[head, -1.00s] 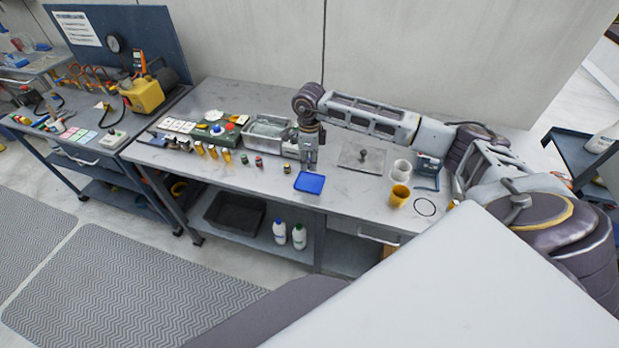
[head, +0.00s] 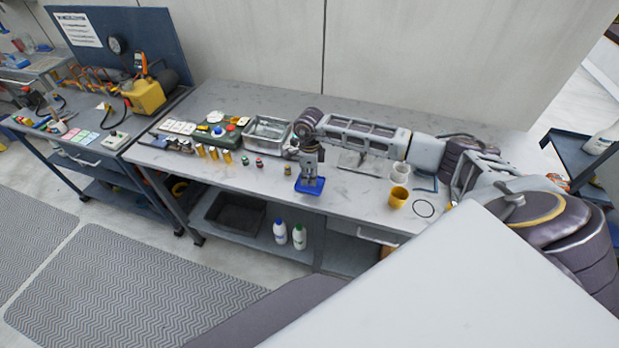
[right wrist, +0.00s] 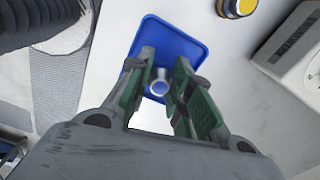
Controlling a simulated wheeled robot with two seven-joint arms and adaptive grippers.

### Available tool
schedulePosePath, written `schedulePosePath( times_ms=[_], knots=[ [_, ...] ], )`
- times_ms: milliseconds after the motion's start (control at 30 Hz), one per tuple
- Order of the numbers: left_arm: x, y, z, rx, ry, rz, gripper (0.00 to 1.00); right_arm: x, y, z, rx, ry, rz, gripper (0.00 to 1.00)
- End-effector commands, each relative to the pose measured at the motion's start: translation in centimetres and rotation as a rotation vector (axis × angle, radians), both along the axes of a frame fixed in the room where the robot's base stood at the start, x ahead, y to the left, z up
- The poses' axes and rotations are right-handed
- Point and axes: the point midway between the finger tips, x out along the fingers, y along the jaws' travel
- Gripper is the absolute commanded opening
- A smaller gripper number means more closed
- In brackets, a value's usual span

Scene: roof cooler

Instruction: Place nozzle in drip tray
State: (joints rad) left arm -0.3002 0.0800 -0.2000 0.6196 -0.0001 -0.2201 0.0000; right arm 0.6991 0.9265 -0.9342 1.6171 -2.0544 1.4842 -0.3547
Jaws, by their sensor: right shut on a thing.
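The blue drip tray (head: 318,189) lies near the front edge of the workbench; it also shows in the right wrist view (right wrist: 196,50). My right gripper (head: 309,174) is over the tray, pointing down. In the right wrist view its fingers (right wrist: 164,72) are shut on the nozzle (right wrist: 159,86), a small pale ring-shaped piece seen end-on. The nozzle appears within the tray's outline. I cannot tell whether it touches the tray floor. The nozzle is hidden by the gripper in the head view. My left gripper is not in view.
Behind are a metal bin (head: 267,131) and a flat plate (head: 364,162) partly under my arm. The bench between tray and cup is clear.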

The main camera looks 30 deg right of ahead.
Motion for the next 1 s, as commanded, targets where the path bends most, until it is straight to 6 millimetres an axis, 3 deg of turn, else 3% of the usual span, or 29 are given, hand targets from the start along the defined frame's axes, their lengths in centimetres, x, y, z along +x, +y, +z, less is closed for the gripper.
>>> schedulePosePath(
  times_ms=[167,633,667,700,1000],
  knots=[
    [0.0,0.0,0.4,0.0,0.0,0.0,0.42,0.0,0.0,-1.2,-0.001,-0.001,-0.001,0.0],
    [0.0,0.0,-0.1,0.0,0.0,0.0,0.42,0.0,0.0,-1.7,0.0,-0.001,-0.001,0.0],
    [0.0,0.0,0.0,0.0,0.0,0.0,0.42,0.0,0.0,-1.7,0.0,-0.001,-0.001,0.25],
    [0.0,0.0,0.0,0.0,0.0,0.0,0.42,0.0,0.0,-1.7,0.0,-0.001,-0.001,0.3],
    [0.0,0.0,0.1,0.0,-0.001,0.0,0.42,0.0,0.0,-1.6,-0.001,-0.001,-0.001,0.31]
  ],
)
